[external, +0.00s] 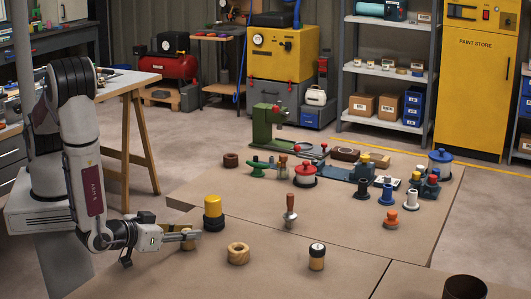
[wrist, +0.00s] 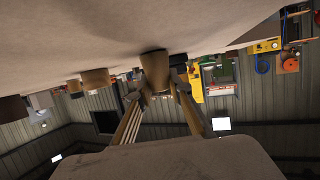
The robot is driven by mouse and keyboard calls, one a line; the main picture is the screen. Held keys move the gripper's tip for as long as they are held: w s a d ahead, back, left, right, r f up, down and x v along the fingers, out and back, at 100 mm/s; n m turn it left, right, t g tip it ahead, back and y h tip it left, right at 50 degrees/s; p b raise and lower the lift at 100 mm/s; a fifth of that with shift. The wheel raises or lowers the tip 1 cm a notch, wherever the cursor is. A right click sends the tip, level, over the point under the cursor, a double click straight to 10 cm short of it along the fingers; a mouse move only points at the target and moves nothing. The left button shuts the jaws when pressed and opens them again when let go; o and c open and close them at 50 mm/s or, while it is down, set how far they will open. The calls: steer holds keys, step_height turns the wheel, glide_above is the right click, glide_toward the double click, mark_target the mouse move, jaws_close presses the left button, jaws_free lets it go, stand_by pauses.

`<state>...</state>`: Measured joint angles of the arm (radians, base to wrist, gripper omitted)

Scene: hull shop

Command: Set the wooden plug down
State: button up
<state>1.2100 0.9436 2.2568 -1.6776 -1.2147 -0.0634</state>
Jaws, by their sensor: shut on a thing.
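The wooden plug (external: 190,243) is a small light-brown piece at the end of my gripper (external: 183,236), at the left of the brown work surface in the external view. My gripper is shut on it and hides part of it. In the wrist view, which is upside down, the plug (wrist: 155,65) sits between the two fingertips (wrist: 156,92). Its wider end is at or very near the surface; I cannot tell if it touches.
A yellow cylinder (external: 213,214) stands just behind and right of the plug. A dark pot (external: 464,288) is at front right. Bare surface lies between them.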

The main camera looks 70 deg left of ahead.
steer(key=shift+f, duration=0.1)
steer(key=o, duration=0.8)
steer(key=shift+v, duration=6.05)
steer(key=shift+w, duration=0.1)
